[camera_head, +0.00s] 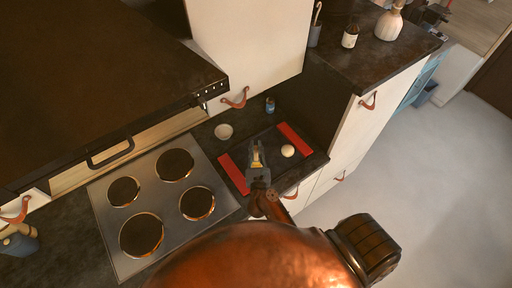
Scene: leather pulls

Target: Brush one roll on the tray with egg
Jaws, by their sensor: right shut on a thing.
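The tray (294,139) is dark with a red strip at each end and lies on the dark counter right of the hob. One pale round roll (288,151) sits on it near the right strip. My right gripper (257,155) is over the tray, left of the roll and apart from it in the picture. It is shut on a small yellowish thing, apparently the brush (257,161), mostly hidden by the fingers. A small pale bowl (224,131) stands behind the tray to the left; its contents are too small to make out. My left gripper is out of view.
A hob (165,205) with several round plates lies left of the tray. A small dark blue jar (270,105) stands behind the tray. A white cabinet (250,45) with a leather pull rises behind. A higher counter (375,60) with bottles is at the upper right.

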